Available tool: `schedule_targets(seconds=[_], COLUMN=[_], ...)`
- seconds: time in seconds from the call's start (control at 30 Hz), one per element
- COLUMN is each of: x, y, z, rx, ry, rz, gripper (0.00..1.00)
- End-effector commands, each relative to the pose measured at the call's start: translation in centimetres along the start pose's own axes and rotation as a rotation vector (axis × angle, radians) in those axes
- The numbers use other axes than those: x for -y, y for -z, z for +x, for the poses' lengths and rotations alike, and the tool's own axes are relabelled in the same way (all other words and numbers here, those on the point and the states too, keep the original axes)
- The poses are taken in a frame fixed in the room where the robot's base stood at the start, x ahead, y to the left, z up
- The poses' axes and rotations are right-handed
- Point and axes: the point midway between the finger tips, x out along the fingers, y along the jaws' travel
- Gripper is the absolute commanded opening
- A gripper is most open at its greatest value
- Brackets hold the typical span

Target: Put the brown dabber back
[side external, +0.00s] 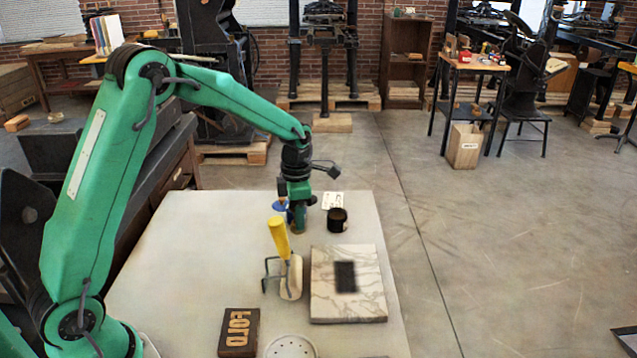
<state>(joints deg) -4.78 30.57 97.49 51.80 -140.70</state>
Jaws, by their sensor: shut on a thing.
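My gripper (298,218) points straight down over the back part of the table and is shut. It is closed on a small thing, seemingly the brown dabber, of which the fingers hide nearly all. I cannot tell whether that thing touches the table. A blue object (279,206) shows just left of my gripper, partly hidden behind it. A dark round tin (338,221) stands to the right of my gripper, apart from it. A white card with writing (332,200) lies behind the tin.
A yellow-handled roller (279,238) stands in front of my gripper, close by. A marble slab (325,300) with a black ink patch lies front right. A lettered block (239,332) and a white round perforated piece (290,347) are at the front. The table's left side is clear.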

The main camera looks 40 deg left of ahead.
Motion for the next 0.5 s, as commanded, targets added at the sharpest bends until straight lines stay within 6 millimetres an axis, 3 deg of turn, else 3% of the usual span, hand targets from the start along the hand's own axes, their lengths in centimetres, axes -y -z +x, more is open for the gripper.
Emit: schedule_targets(seconds=[0.2, 0.5], x=[-1.6, -1.7], y=[0.3, 0.3], z=[1.0, 1.6], rx=[0.0, -0.001], ry=[0.0, 0.0], rz=[0.0, 0.001], gripper=[0.13, 0.13])
